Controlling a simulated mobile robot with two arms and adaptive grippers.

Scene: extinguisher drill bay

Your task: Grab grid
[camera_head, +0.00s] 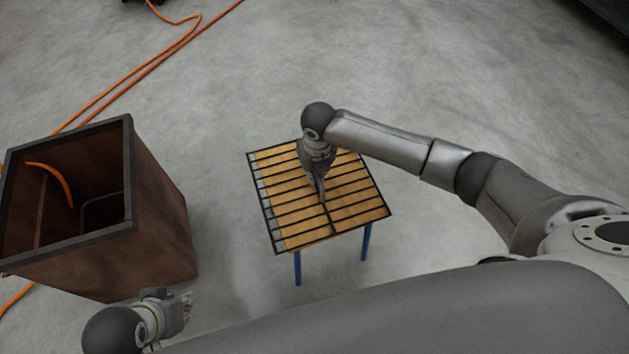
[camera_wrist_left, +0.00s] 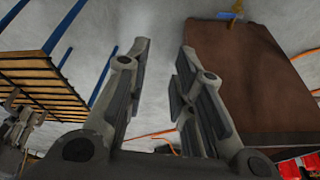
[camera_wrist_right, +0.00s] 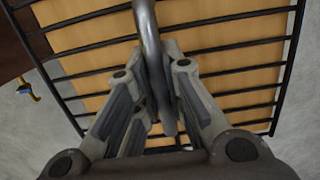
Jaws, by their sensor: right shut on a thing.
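A black-barred grid (camera_head: 350,215) lies over a wooden-topped small table with blue legs (camera_head: 297,267) in the middle of the head view. My right gripper (camera_head: 320,195) points down onto the grid near its middle. In the right wrist view my right gripper (camera_wrist_right: 155,105) is shut on the grid (camera_wrist_right: 225,22), at a thicker grey bar between its fingers. The grid also shows at upper left in the left wrist view (camera_wrist_left: 40,75). My left gripper (camera_wrist_left: 163,70) is open and empty, low beside the brown box in the head view (camera_head: 180,310).
A brown open-topped box (camera_head: 165,220) with a dark rim stands at the left, with an orange hose inside. Orange hoses (camera_head: 130,75) run over the grey floor behind it. The floor right of and behind the table is clear.

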